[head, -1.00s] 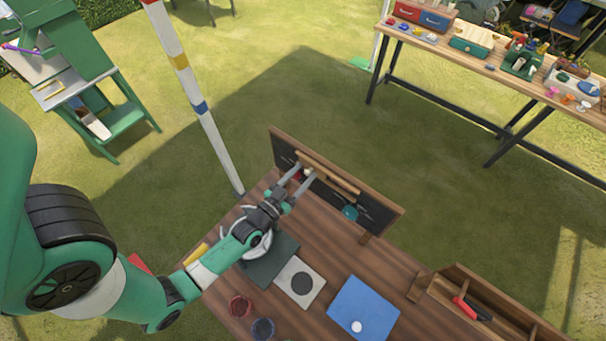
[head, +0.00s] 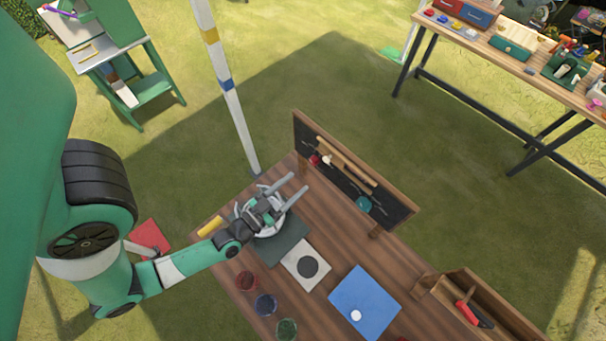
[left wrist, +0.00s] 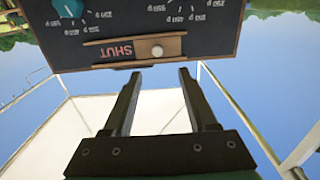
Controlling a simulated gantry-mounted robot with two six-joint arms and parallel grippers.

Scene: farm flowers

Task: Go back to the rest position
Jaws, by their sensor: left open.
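My left gripper (head: 287,187) is open and empty. It hangs above the left end of the wooden table (head: 330,235), over a round whitish thing on a dark green mat (head: 285,240). In the left wrist view its two fingers (left wrist: 158,78) are spread apart with nothing between them. Ahead of the fingers is the black board (left wrist: 150,25), which shows a wooden bar (left wrist: 110,50) marked SHUT and a pale round knob (left wrist: 157,51). In the head view the board (head: 395,210) stands at the table's back edge, clear of the fingers. My right gripper is not in view.
A white card with a dark disc (head: 306,266), a blue mat (head: 365,303) and several small jars (head: 265,304) lie on the table. A wooden box (head: 480,305) holds a red-handled tool. A striped pole (head: 226,85) stands behind. A workbench (head: 535,75) is at the back right.

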